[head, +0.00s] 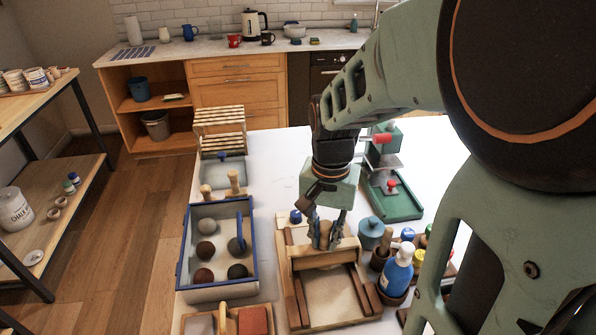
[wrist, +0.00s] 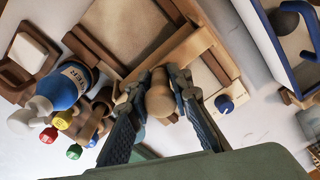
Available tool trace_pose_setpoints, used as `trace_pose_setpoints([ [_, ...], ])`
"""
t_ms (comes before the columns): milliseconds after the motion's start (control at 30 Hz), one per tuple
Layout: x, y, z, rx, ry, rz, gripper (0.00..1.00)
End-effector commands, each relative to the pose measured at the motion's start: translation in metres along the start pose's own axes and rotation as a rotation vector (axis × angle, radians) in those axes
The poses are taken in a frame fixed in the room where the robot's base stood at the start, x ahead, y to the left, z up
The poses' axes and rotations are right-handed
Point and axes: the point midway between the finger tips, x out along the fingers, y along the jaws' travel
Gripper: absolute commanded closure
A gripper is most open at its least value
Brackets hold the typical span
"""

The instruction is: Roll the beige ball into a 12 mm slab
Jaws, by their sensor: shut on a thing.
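My gripper (head: 328,240) is shut on a rounded wooden handle (wrist: 160,94) at the far end of the wooden slab-rolling board (head: 292,290). A wooden crossbar (head: 322,259) spans the board just in front of my fingers. A pale beige surface (head: 327,288) lies between the board's side rails; I cannot tell whether it is clay or cloth. No separate beige ball shows on the board. The wrist view shows the handle between both fingers (wrist: 160,100), with the frame and pale surface (wrist: 125,30) beyond it. What lies under the crossbar is hidden.
A blue-rimmed tray (head: 254,250) with several brown and dark balls stands left of the board. A blue squeeze bottle (head: 397,270) and small coloured bottles crowd the right. A green press (head: 395,203) stands behind. The white table is clear at back centre.

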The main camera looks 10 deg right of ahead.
Motion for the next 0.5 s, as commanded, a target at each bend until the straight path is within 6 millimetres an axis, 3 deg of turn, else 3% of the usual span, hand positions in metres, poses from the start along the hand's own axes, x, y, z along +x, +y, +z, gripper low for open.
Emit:
trace_pose_setpoints([
  [500,0.004,-0.008,-0.016,0.0,-0.001,0.0,1.0],
])
